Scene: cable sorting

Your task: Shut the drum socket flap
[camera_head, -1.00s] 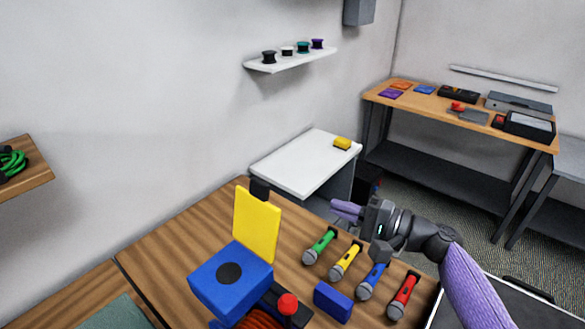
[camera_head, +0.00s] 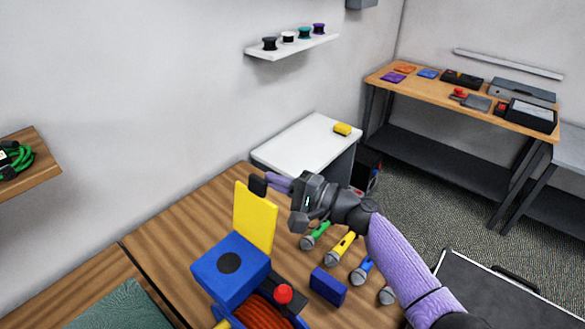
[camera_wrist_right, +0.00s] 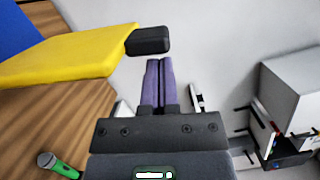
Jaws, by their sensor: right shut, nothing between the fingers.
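The yellow flap (camera_head: 256,218) stands raised at the far edge of the blue socket box (camera_head: 215,277) on the cable drum, with a black tab (camera_head: 257,186) at its top. A black round spot (camera_head: 229,263) shows on the box's top. Orange cable (camera_head: 262,311) is wound below. My right gripper (camera_head: 272,182) is shut and empty, its purple fingers right beside the tab. In the right wrist view, the fingertips (camera_wrist_right: 159,65) are just below the black tab (camera_wrist_right: 148,40), and the yellow flap (camera_wrist_right: 75,55) is to the left. Whether they touch is unclear. My left gripper is out of view.
A red knob (camera_head: 283,294) rises beside the box. A blue block (camera_head: 328,286) and several microphones, including a green one (camera_head: 315,236), stand or lie to the right under my right arm. A white table (camera_head: 300,143) stands behind; bare wood lies left of the drum.

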